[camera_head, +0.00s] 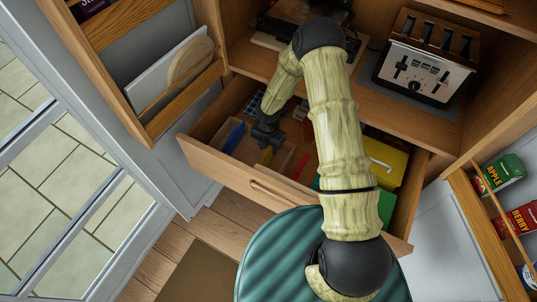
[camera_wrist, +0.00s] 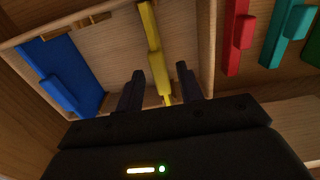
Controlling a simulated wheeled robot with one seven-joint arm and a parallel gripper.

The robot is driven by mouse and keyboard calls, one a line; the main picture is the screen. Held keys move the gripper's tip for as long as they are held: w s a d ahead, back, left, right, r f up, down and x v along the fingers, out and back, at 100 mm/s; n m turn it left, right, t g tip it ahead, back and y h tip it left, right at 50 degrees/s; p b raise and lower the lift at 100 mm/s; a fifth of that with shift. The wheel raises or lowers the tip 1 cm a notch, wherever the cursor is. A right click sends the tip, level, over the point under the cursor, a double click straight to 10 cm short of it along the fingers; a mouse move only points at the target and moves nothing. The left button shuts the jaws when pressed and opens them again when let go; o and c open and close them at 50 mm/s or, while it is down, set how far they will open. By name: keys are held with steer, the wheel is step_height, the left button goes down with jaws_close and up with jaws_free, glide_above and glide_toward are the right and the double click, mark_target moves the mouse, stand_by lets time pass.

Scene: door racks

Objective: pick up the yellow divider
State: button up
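The yellow divider (camera_wrist: 152,42) is a thin upright strip with a thicker middle part, standing in a wooden compartment of the open drawer. It also shows in the head view (camera_head: 266,156), just below my gripper (camera_head: 268,138). In the wrist view my gripper (camera_wrist: 161,82) is open, with one dark finger on each side of the divider's near part and gaps between. I cannot tell how deep the fingers reach around it.
A blue divider (camera_wrist: 62,74) stands left in the same compartment. Beyond the compartment wall (camera_wrist: 206,45) are a red divider (camera_wrist: 235,38) and a teal one (camera_wrist: 288,32). The drawer front (camera_head: 240,180) is near; a toaster (camera_head: 426,60) stands on the shelf above.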

jaws_close()
step_height(320, 180, up, 10)
steer(key=shift+b, duration=0.4)
stand_by(0.6)
